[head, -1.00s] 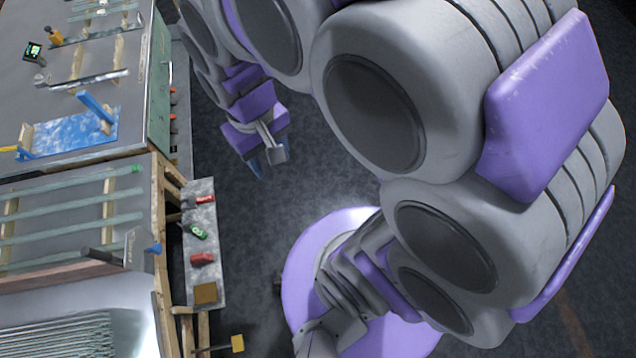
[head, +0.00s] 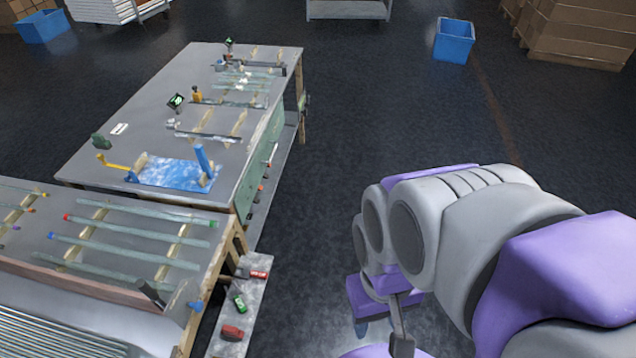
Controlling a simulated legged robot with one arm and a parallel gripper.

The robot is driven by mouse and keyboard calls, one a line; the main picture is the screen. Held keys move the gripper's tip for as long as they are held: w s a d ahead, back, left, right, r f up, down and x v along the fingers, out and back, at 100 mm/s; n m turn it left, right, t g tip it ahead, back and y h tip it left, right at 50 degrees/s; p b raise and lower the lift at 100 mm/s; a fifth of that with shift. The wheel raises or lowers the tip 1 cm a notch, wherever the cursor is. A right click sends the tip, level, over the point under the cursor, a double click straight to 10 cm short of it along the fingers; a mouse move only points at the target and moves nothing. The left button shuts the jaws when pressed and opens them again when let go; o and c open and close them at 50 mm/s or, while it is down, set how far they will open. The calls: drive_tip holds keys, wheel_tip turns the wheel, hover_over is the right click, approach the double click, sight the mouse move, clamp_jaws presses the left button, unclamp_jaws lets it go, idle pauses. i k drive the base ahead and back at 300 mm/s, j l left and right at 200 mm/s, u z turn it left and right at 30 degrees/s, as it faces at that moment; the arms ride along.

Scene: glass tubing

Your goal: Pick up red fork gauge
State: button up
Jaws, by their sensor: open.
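Two small red pieces lie on the narrow grey side shelf: a red piece (head: 258,274) at its far end and a red piece (head: 232,333) nearer me. Both are too small to tell which one is a fork gauge. A green piece (head: 239,301) lies between them. My gripper (head: 380,328) hangs over the floor to the right of the shelf, clear of every piece. It is open and appears empty; its fingers are partly hidden by my arm.
The near bench (head: 205,272) holds several glass tubes on wooden racks. A far table (head: 110,160) carries a blue mat (head: 170,174), tubes and small tools. The floor (head: 330,190) right of the tables is clear, with a blue bin (head: 454,42) far back.

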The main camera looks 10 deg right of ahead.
sight(248, 272)
drive_tip(key=u, duration=1.5)
drive_tip(key=z, duration=0.7)
drive_tip(key=i+l, duration=0.25)
drive_tip(key=i+l+u, duration=0.1)
drive_tip(key=i+l, duration=0.15)
drive_tip(key=l, duration=0.25)
drive_tip(key=i+l, duration=0.2)
drive_tip(key=l, duration=0.15)
drive_tip(key=u, duration=1.8)
